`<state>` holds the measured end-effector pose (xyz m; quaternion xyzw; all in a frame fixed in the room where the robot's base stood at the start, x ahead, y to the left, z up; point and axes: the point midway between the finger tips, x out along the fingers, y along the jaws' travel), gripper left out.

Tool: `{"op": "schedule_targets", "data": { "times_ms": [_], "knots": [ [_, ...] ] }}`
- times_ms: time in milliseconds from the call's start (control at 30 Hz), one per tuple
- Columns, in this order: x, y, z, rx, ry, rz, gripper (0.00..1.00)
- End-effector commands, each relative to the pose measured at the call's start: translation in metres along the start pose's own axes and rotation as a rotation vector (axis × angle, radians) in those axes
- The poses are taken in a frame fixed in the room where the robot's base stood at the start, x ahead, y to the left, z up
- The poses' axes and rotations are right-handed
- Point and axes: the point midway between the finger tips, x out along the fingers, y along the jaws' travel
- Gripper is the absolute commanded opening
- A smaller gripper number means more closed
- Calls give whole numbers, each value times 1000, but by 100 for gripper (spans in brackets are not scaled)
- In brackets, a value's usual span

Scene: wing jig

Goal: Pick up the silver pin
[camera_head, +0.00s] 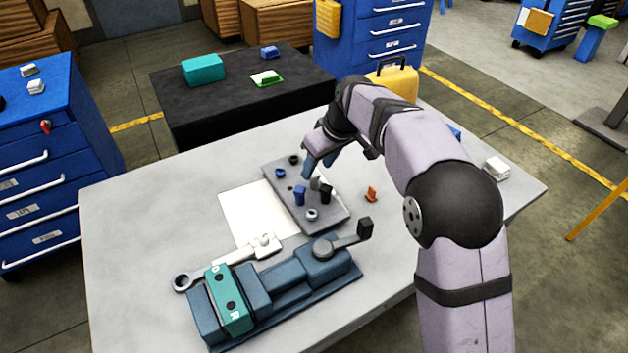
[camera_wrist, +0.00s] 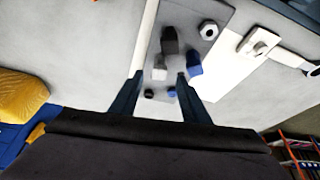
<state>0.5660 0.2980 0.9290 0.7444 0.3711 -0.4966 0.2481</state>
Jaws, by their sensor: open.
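The silver pin (camera_head: 315,184) stands on a grey plate (camera_head: 330,215), close to a blue pin (camera_head: 300,196) and a black pin (camera_head: 325,195). In the wrist view the silver pin (camera_wrist: 160,69) shows between my fingertips, with the black pin (camera_wrist: 170,40) beyond it and the blue pin (camera_wrist: 194,63) to its right. My gripper (camera_head: 318,168) is open above the plate, and its two fingers (camera_wrist: 160,76) lie on either side of the silver pin in the picture. I cannot tell whether they touch it.
A ring-shaped nut (camera_head: 311,214) and small black (camera_head: 293,160) and blue (camera_head: 280,173) pieces sit on the plate. A blue-grey vise (camera_head: 280,290) and a wrench-like part (camera_head: 235,254) lie in front. An orange piece (camera_head: 371,194) is to the right. The table's left side is clear.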

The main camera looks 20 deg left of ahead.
Motion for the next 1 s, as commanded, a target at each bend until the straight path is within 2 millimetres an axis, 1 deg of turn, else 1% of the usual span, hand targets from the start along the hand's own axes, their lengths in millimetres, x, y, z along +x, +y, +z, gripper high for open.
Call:
{"op": "schedule_targets", "data": {
  "times_ms": [167, 300, 400, 533, 733, 767, 800, 867, 900, 933, 1000],
  "knots": [
    [17, 0, 0, 0, -4, -2, 42],
    [36, 1, 0, 0, -3, -2, 42],
    [45, 0, -1, 0, -2, -1, 42],
    [50, 1, -1, 0, 0, 0, 42],
    [50, 1, -1, 0, 0, 0, 42],
    [50, 1, -1, 0, 0, 0, 35],
    [50, 1, -1, 0, 0, 0, 25],
    [50, 1, -1, 1, 0, 0, 11],
    [50, 1, 0, 1, -1, 0, 2],
    [50, 1, 0, 1, -1, 0, 0],
    [50, 1, -1, 1, 0, 0, 0]
  ]
}}
